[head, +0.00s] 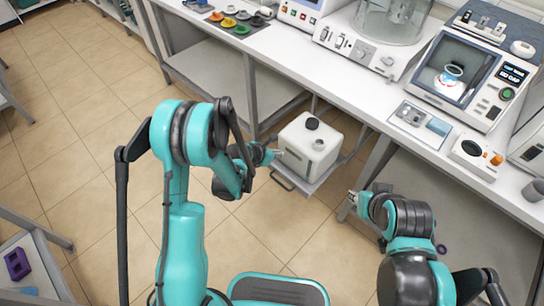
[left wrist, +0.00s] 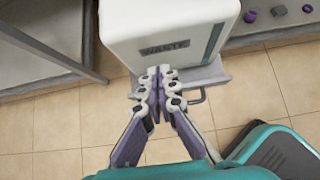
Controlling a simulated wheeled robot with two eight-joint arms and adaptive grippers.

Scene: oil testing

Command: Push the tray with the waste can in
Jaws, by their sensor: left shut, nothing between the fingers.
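The white waste can (head: 312,140), with a black cap on top, stands upright on the grey tray (head: 318,178) under the workbench's front edge. The tray sticks out past the bench and has a handle (head: 282,181) at its front. In the left wrist view the can (left wrist: 180,22) shows its "WASTE" label, with the tray (left wrist: 213,76) under it. My left gripper (head: 277,153) is at the can's front side. It is shut and empty, and its fingertips (left wrist: 158,72) are at or very near the can; contact is unclear. My right gripper (head: 352,198) is right of the tray, its fingers too small to read.
The long white workbench (head: 285,52) carries lab devices, including a screened machine (head: 470,72). A bench leg (head: 368,165) stands right of the tray. A side table (head: 35,262) with a purple piece is at lower left. The tiled floor (head: 85,110) is open at left.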

